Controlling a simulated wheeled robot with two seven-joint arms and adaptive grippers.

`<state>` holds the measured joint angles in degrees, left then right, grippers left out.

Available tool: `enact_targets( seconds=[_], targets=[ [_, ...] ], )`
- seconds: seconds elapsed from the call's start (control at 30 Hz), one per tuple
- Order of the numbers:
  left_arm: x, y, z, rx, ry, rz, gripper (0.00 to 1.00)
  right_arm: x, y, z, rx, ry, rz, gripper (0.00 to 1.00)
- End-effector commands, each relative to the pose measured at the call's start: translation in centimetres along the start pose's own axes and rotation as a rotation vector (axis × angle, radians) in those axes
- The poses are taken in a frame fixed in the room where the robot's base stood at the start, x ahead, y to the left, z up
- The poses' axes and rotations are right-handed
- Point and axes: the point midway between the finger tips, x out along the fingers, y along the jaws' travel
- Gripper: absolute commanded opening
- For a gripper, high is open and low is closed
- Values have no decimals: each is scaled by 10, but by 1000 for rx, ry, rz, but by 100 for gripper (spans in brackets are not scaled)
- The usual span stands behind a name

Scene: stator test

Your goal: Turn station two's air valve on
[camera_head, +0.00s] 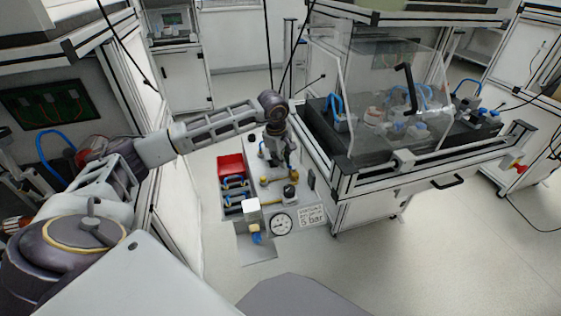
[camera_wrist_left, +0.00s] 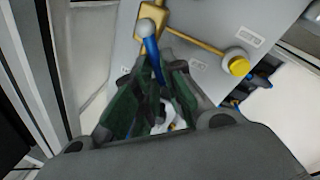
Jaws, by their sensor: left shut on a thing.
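Station two's air valve shows in the left wrist view as a brass body (camera_wrist_left: 148,20) with a blue lever (camera_wrist_left: 151,58) on a grey panel. A brass pipe runs from the body to a yellow-capped round fitting (camera_wrist_left: 238,66). My left gripper (camera_wrist_left: 160,80) is shut on the blue lever, with the lever between its green-padded fingers. In the head view my left gripper (camera_head: 279,153) is over the upper part of the grey panel (camera_head: 256,250) and hides most of the valve. My right gripper is not in view.
A round pressure gauge (camera_head: 281,223) and a "5 bar" label (camera_head: 312,215) sit low on the panel. A red bin (camera_head: 231,167) is left of my gripper. A bench with a clear guard (camera_head: 385,85) stands close on the right. Open floor lies at the lower right.

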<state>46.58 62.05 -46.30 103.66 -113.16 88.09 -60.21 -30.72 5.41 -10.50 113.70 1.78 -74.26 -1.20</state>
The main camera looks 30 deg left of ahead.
Motion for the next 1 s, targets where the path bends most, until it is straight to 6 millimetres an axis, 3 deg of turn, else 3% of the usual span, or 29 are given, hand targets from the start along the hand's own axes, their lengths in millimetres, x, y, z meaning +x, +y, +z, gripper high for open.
enact_targets(
  seconds=[1.0],
  targets=[
    [5, 30, 7, 610, -122, 2, 0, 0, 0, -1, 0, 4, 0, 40]
  ],
)
